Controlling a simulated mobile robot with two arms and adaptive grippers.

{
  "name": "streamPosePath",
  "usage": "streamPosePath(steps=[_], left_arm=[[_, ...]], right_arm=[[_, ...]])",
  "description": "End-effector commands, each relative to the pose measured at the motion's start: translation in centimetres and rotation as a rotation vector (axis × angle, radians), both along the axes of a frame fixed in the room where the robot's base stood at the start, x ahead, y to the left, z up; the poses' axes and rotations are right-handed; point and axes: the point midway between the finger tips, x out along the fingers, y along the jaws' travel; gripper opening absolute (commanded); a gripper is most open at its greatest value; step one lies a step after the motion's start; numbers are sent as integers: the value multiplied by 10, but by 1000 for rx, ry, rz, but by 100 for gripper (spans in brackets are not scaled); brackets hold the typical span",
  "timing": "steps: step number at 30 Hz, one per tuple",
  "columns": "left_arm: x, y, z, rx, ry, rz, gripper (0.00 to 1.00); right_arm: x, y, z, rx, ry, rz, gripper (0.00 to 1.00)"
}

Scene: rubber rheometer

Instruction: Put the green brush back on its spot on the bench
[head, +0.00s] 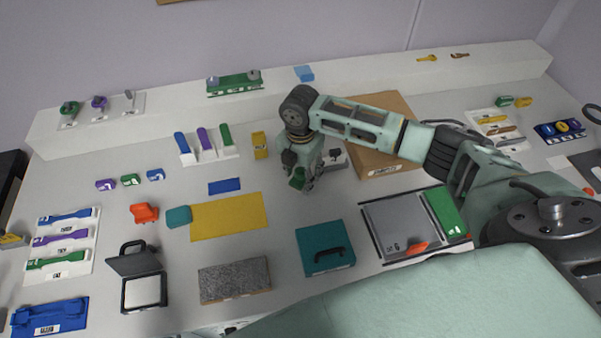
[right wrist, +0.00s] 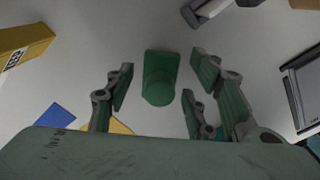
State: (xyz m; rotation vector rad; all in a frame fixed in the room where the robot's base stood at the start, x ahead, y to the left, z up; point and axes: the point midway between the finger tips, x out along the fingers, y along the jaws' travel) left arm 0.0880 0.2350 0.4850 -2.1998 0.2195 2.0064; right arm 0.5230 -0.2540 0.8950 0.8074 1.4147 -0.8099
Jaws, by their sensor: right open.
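The green brush (head: 297,179), a small green block with a round knob, is on the bench (head: 285,210) near the middle of the head view. It also shows in the right wrist view (right wrist: 160,78), between the fingers. My right gripper (head: 301,176) is over the brush, pointing down. Its fingers (right wrist: 160,88) are open on both sides of the brush, with gaps visible in the wrist view. The fingers and arm partly hide the brush in the head view. My left gripper is not in view.
A yellow block (head: 260,146) and a blue flat piece (head: 224,186) lie left of the gripper, with a yellow mat (head: 250,225) nearer. A cardboard box (head: 393,107) stands right behind, under my arm. A teal case (head: 326,260) sits in front. Bare bench surrounds the brush.

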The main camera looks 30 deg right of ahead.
Motion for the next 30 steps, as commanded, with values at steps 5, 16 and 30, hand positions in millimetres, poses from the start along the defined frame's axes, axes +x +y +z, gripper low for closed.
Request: streamPosePath(steps=[5,16,30], left_arm=[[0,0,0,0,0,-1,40],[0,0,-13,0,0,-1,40],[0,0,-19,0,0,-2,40]], right_arm=[[1,0,6,0,-2,0,50],[2,0,77,1,-5,1,50],[0,0,124,0,0,-1,50]])
